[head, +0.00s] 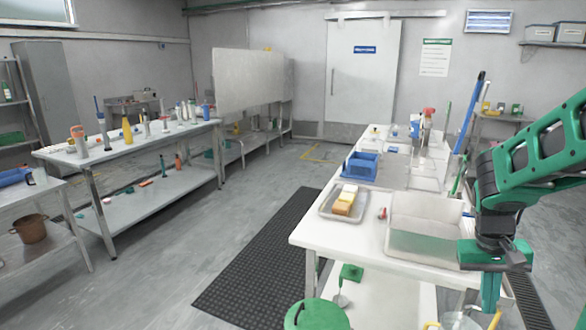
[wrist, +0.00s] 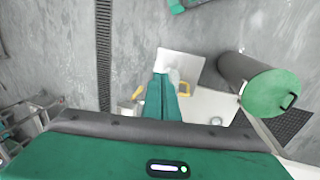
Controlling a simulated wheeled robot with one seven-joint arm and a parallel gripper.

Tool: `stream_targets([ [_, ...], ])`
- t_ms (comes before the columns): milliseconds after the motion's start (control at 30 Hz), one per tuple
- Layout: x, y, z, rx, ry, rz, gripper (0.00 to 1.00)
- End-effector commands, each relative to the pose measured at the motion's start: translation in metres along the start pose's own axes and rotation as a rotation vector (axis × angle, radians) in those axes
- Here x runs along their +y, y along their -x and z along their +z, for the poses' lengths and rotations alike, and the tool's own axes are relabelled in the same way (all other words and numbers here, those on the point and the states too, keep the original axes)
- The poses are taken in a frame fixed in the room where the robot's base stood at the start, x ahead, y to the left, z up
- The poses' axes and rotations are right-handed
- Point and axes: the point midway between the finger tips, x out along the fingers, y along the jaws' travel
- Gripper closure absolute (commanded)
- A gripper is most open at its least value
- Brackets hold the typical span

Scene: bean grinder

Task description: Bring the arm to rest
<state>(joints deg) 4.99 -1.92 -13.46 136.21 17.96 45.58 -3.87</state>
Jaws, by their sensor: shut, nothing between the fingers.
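My gripper (head: 490,304) hangs at the right of the head view, pointing down, at the near right end of the white table (head: 306,236). Its green fingers are together with nothing between them. The closed fingers also show in the middle of the wrist view (wrist: 162,92), over a pale flat surface near the floor. My green and black arm comes in from the right edge of the head view, bent at the elbow. It holds no object.
A green-lidded bin (head: 318,316) stands at the table's near end and shows at right in the wrist view (wrist: 270,92). A clear basin (head: 425,244), a tray with blocks (head: 330,211) and a blue crate (head: 361,168) sit on the table. The left aisle floor is clear.

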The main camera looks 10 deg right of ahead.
Motion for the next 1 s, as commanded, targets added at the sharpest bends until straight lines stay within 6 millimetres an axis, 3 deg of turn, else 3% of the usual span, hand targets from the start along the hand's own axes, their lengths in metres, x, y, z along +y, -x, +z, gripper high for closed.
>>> stream_targets([
  [200,0.009,0.028,0.060,-0.005,-0.044,-0.100,1.00],
  [500,0.010,0.047,0.132,-0.013,-0.073,-0.200,1.00],
  [700,0.010,0.049,0.149,-0.016,-0.077,-0.223,1.00],
  [1000,0.010,0.049,0.150,-0.016,-0.077,-0.223,1.00],
])
